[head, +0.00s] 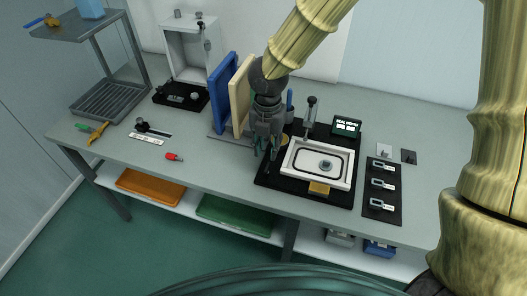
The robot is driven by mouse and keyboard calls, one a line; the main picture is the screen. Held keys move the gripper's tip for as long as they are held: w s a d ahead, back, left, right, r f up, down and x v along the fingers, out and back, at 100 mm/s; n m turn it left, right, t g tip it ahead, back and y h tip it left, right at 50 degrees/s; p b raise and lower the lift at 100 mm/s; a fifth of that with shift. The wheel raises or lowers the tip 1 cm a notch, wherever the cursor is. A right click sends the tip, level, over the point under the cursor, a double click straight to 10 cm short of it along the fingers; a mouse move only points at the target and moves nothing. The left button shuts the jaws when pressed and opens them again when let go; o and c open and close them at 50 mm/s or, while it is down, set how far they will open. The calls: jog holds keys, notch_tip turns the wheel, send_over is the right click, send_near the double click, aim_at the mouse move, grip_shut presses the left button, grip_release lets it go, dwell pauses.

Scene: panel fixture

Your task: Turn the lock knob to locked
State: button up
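No knob is clearly marked as the lock knob. A small round grey knob-like part (326,165) sits in the white framed tray (296,174) of the black fixture (268,180). Another small light knob (195,97) is on the dark base in front of the white open cabinet (190,52) at the back left. No lock markings can be read. My gripper (265,152) points down at the left edge of the black fixture, left of the tray. Its fingertips look apart, with nothing seen between them. The arm hides part of the area behind it.
A blue panel (221,92) and a cream panel (240,98) stand upright just left of my gripper. A post with a handle (308,108) and a display box (346,127) stand behind the tray. A black strip with switches (382,192) lies right. The left front table is partly clear.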

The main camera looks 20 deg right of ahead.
aim_at(266, 169)
jog(key=f, duration=0.7)
jog(key=w+f, duration=0.1)
jog(key=f, duration=0.2)
jog(key=shift+f+p, duration=0.25)
jog(key=shift+p, duration=0.05)
jog(key=shift+s, duration=0.1)
grip_shut()
